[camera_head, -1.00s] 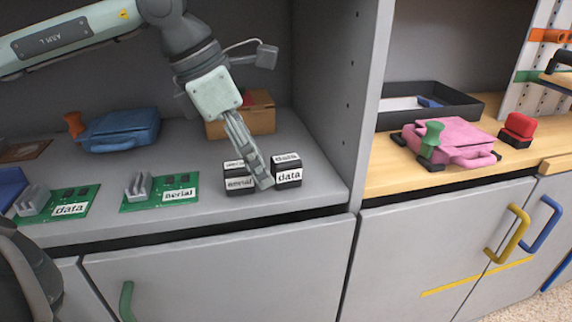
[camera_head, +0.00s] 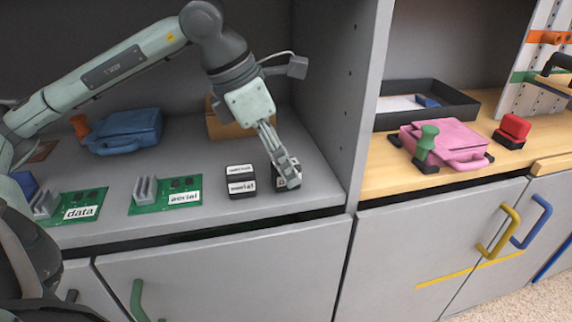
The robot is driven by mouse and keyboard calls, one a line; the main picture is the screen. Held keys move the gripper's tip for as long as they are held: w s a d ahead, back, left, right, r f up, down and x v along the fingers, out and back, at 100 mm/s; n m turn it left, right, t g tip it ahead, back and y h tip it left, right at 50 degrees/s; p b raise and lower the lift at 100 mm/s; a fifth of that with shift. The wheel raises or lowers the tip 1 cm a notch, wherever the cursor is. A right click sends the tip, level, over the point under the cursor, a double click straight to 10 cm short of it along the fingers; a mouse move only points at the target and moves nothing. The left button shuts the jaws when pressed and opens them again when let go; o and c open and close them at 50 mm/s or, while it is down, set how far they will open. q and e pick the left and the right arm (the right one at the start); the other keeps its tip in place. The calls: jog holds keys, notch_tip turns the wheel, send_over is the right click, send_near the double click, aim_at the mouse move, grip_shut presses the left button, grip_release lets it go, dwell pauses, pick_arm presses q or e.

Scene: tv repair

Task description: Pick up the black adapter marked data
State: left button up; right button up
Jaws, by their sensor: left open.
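The black adapter marked data (camera_head: 293,180) stands on the grey shelf, mostly hidden behind my left gripper. My left gripper (camera_head: 284,178) points down at it, with its fingers open over or around the adapter; I cannot tell whether they touch it. A second black adapter, marked serial (camera_head: 241,181), stands just left of it, apart from the fingers. My right gripper is not in view.
Green boards marked data (camera_head: 78,208) and serial (camera_head: 168,196) lie left on the shelf. A blue case (camera_head: 125,133) and cardboard box (camera_head: 225,125) stand behind. The cabinet's upright wall (camera_head: 355,110) rises right of the gripper. A pink case (camera_head: 448,142) lies beyond it.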

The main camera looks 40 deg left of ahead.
pick_arm(q)
jog(key=shift+w+d+f, duration=0.25)
jog(key=shift+w+f, duration=0.1)
jog(key=shift+f, duration=0.2)
jog(key=c, duration=1.2)
jog(key=shift+c, duration=0.3)
jog(key=shift+r, duration=0.1)
